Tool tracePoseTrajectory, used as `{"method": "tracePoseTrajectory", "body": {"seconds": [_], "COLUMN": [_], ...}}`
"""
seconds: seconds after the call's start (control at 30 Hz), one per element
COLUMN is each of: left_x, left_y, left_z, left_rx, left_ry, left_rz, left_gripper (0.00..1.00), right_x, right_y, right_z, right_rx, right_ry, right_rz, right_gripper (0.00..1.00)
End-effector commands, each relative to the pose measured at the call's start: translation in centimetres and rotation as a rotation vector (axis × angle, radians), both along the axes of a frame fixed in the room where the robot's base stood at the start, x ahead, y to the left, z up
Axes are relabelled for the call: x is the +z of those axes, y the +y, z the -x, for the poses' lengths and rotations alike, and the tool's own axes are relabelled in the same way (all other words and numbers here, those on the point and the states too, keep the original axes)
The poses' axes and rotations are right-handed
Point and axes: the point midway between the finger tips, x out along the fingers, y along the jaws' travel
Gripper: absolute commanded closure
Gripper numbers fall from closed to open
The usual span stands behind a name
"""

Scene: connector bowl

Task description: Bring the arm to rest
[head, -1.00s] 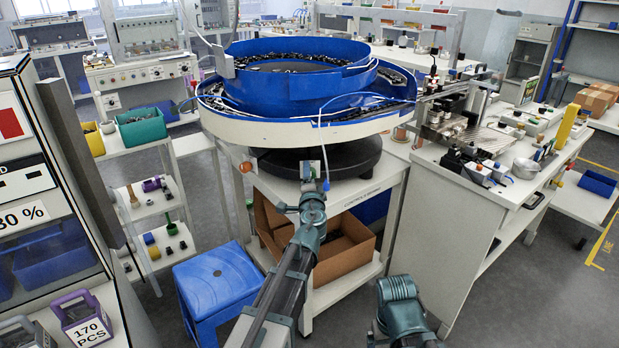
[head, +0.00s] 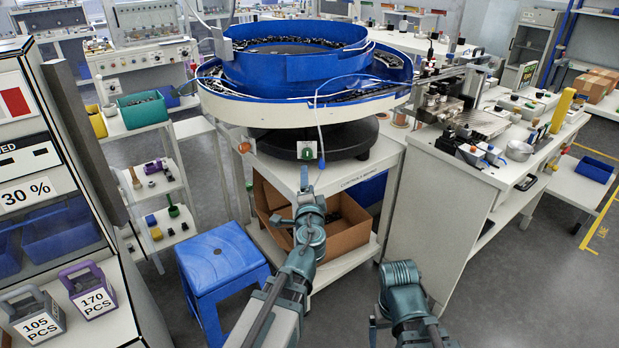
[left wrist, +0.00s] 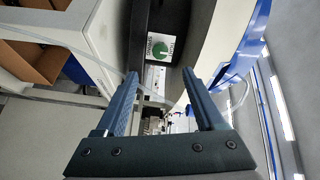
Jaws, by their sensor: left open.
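My left gripper (left wrist: 160,78) is open in the left wrist view, with nothing between its two blue fingers. A black part with a green-and-white label (left wrist: 163,40) shows beyond the fingertips. In the head view my left arm reaches up from the bottom centre, and its gripper end (head: 306,180) is in front of the bowl feeder's stand, below the bowl. The fingers are too small there to make out. My right arm (head: 402,292) shows only in part at the bottom, and its gripper is out of view.
The blue bowl feeder (head: 290,70) stands on a white stand (head: 355,185) ahead, with an open cardboard box (head: 345,240) on its lower shelf. A blue stool (head: 222,262) is to the left. A white workbench (head: 445,190) is to the right. Grey floor (head: 540,290) is clear at right.

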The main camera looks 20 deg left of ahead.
Motion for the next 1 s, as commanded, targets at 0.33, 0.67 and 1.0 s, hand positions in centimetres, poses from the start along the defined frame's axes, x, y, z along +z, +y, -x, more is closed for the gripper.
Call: {"method": "tracePoseTrajectory", "body": {"seconds": [0.33,0.67,1.0], "left_x": [0.6,3.1,2.1], "left_y": [0.1,0.1,-8.6], "left_z": [0.2,5.0,16.5], "left_rx": [0.015,0.32,0.565], "left_ry": [0.003,0.212,0.81], "left_rz": [0.022,0.424,0.786], "left_gripper": [0.29,0.29,0.29], "right_x": [0.9,11.3,21.7], "right_y": [0.0,0.0,0.0], "right_z": [0.0,0.0,0.0], "right_rx": [0.0,0.0,-0.001], "right_ry": [0.0,0.0,0.0], "right_rz": [0.0,0.0,0.0], "right_gripper": [0.07,0.07,0.07]}}
